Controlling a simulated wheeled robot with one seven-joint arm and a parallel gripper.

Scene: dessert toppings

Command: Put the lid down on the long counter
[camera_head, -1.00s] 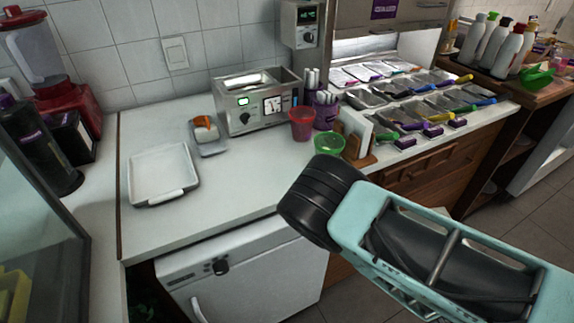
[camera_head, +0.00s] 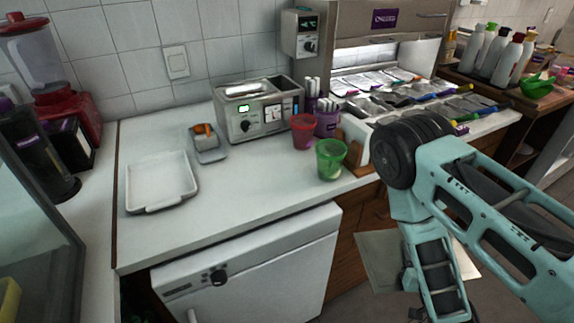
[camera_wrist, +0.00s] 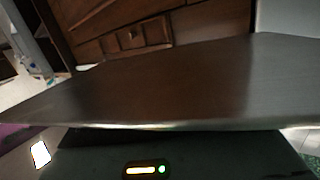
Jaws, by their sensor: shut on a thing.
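The lid (camera_head: 378,262) is a flat, thin grey panel in the head view, low in front of the wooden drawers and below the counter top. My arm covers its middle. In the wrist view the lid (camera_wrist: 185,85) spans the picture as a broad, dark metallic sheet. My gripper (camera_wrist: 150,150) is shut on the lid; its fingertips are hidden. The long counter (camera_head: 235,190) is white and stands left of my arm, apart from the lid.
A green cup (camera_head: 331,160), red cup (camera_head: 303,131) and metal appliance (camera_head: 258,110) stand toward the back. A white tray (camera_head: 160,180) lies at left, near a small scale (camera_head: 208,147). The counter's front middle is clear. A white appliance (camera_head: 250,265) stands below.

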